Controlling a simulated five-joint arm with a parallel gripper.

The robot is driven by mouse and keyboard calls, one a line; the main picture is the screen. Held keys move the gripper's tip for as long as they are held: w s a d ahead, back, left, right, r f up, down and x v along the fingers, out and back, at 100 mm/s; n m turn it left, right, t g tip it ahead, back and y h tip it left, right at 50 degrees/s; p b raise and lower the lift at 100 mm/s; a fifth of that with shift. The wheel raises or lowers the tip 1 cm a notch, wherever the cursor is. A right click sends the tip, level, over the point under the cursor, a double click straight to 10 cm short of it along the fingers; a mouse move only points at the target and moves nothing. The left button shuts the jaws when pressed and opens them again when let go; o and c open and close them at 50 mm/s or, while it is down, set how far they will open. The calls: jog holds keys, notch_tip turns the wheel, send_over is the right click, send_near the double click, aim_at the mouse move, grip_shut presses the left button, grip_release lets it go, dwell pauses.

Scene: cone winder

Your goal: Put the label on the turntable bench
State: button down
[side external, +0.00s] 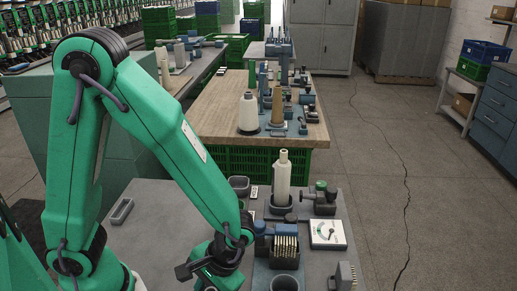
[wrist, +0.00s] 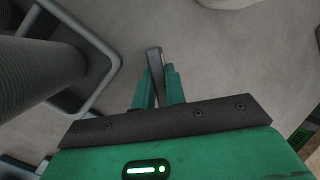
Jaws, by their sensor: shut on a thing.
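My gripper (wrist: 157,88) has its two green fingers closed on a thin grey piece (wrist: 154,60), seen nearly edge-on in the wrist view. I cannot tell from this angle whether it is the label. Grey surface lies below it. I cannot tell which bench is the turntable bench.
On the near bench are a pale cone (side external: 282,180) on a holder, a dial gauge (side external: 327,233), a block of pins (side external: 285,248), a dark cup (side external: 284,283) and a small grey tray (side external: 122,211). Cones stand on the wooden bench. The floor at right is clear.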

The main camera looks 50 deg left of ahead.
jog(key=shift+r, duration=0.1)
jog(key=shift+r, duration=4.9)
jog(key=shift+w, duration=0.1)
jog(key=w+a+r+n+h, duration=0.1)
jog(key=w+r+n, duration=0.15)
jog(key=w, duration=0.55)
jog(key=w+a+r+n, duration=0.1)
jog(key=w+r+n, duration=0.15)
jog(key=w, duration=0.55)
jog(key=w+a+r+n+h, duration=0.1)
jog(key=w+a+r+n, duration=0.2)
jog(key=w+a, duration=0.6)
jog(key=shift+w+a+r+g+h, duration=0.3)
jog(key=shift+w+r+g, duration=0.1)
jog(key=shift+w+r, duration=0.6)
jog(key=shift+f, duration=0.1)
